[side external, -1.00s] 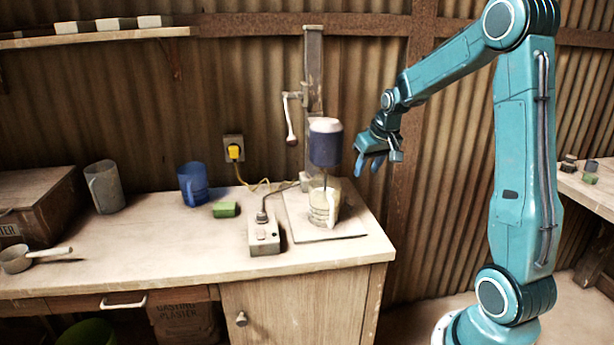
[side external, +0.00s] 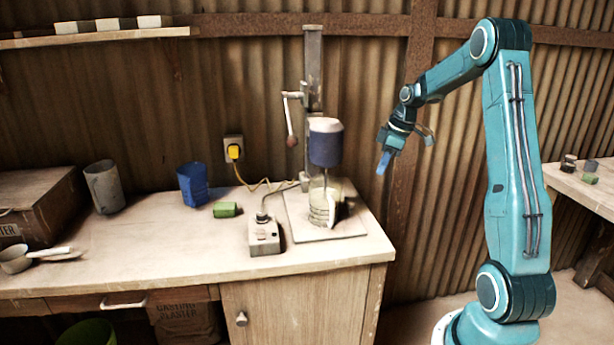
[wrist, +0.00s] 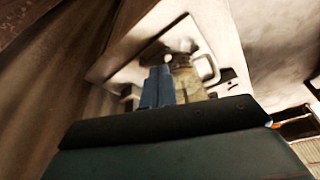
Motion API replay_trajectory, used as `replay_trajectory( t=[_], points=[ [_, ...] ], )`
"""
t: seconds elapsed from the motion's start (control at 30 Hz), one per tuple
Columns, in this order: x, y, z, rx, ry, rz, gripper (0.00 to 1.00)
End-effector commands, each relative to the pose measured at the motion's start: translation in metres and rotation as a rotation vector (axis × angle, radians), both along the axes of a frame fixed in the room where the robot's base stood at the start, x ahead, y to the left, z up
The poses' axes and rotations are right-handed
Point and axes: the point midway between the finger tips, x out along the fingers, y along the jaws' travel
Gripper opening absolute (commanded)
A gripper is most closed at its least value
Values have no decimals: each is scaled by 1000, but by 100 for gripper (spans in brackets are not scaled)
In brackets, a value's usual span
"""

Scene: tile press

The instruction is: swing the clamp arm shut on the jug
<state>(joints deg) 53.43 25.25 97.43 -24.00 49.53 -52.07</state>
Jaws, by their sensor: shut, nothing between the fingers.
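The clear jug (side external: 318,208) stands upright on the pale base plate (side external: 345,232) of the stand, under the dark blue motor head (side external: 326,148). A thin shaft runs down from the head into the jug.
The column (side external: 313,70) carries a crank lever (side external: 291,120). A control box (side external: 264,236) with a cable stands left of the plate. A green block (side external: 226,210), blue mug (side external: 193,185) and grey mug (side external: 104,187) are further left.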

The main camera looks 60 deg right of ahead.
Motion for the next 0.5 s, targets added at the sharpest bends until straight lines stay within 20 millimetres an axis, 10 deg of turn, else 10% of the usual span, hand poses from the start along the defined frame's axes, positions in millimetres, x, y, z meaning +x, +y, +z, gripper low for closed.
replay_trajectory(
  t=[0.5],
  points=[
    [-11,-16,-4,2,-4,199,0]
  ],
)
